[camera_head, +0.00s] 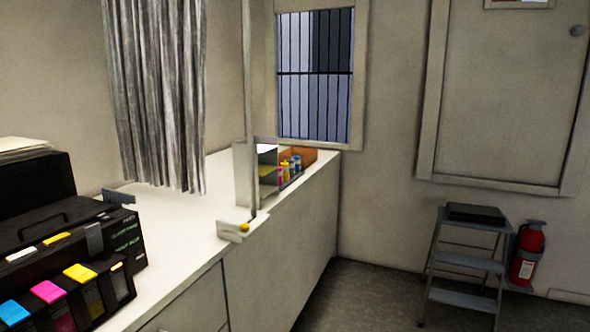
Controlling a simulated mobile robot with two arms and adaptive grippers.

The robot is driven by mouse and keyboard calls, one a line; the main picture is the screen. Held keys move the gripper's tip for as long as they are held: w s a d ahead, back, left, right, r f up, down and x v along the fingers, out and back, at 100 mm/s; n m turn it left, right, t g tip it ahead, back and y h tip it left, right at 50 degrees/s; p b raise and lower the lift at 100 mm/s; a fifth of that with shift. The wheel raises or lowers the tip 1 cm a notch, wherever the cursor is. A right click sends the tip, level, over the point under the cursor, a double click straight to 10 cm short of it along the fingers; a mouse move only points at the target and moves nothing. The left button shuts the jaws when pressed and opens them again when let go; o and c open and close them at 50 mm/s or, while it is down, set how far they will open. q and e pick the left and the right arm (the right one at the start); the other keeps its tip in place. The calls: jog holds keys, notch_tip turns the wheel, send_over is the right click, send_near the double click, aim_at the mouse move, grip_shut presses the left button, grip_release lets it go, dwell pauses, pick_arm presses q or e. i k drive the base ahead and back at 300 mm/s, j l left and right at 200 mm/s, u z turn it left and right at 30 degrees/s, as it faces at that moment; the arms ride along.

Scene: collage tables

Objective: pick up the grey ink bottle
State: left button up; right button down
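A row of small ink bottles (285,170) stands at the far end of the white counter, beside a light box-like holder (243,175). I make out red, yellow and blue colours on them. They are small and partly overlap, so I cannot tell which one, if any, is the grey ink bottle. Neither of my grippers is in view.
A black printer (60,235) with cyan, magenta and yellow ink tanks fills the near left of the counter (185,232). A thin upright post (250,110) stands before the bottles. A brown box (305,156) sits behind them. A step stool (468,262) and fire extinguisher (527,255) are right.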

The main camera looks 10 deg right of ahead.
aim_at(291, 161)
jog(key=z, duration=0.4)
jog(key=i+l+u, duration=0.15)
jog(key=i, duration=0.4)
jog(key=i+l+u, duration=0.15)
jog(key=i, duration=0.35)
jog(key=i+l+u, duration=0.15)
jog(key=i+l, duration=0.25)
jog(key=i, duration=0.15)
jog(key=i+l+u, duration=0.15)
jog(key=i+l, duration=0.2)
jog(key=i, duration=0.15)
